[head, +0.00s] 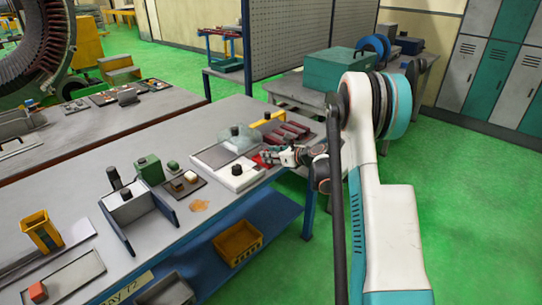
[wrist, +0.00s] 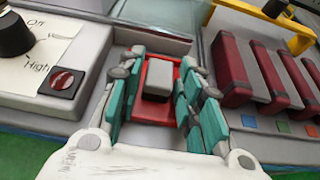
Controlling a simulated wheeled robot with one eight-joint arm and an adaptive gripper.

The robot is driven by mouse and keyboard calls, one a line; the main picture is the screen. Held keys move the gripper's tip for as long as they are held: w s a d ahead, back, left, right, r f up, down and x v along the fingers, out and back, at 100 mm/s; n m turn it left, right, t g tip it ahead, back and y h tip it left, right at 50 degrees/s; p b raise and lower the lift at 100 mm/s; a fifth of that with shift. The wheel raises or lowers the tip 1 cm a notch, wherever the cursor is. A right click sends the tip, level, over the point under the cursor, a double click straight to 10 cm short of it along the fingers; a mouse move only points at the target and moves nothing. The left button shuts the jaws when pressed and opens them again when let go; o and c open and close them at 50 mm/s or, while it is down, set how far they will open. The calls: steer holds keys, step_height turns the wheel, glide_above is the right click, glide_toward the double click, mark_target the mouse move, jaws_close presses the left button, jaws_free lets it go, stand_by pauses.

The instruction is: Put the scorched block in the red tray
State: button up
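The red tray (wrist: 154,138) lies between the fingers of my gripper (wrist: 158,85) in the wrist view. A small block (wrist: 158,76) with a pale grey top and darker front face appears to sit inside it. I cannot tell whether its surface is scorched. My gripper's teal fingers are open, with gaps on both sides of the block. In the head view, my gripper (head: 289,156) is low over the far end of the bench and partly hides the red tray (head: 261,160).
Several dark red blocks (wrist: 238,65) stand right of my gripper, near a yellow handle (wrist: 290,22). A white dial box (wrist: 50,60) stands close on the left. On the bench (head: 215,208), a dark pad holds small blocks (head: 184,181) beside a grey open box (head: 130,205).

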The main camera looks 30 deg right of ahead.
steer(key=shift+r, duration=0.15)
steer(key=shift+s+d+r, duration=0.1)
steer(key=shift+s+r, duration=0.05)
steer(key=p+v, duration=0.3)
steer(key=v, duration=0.8)
steer(key=shift+s, duration=0.25)
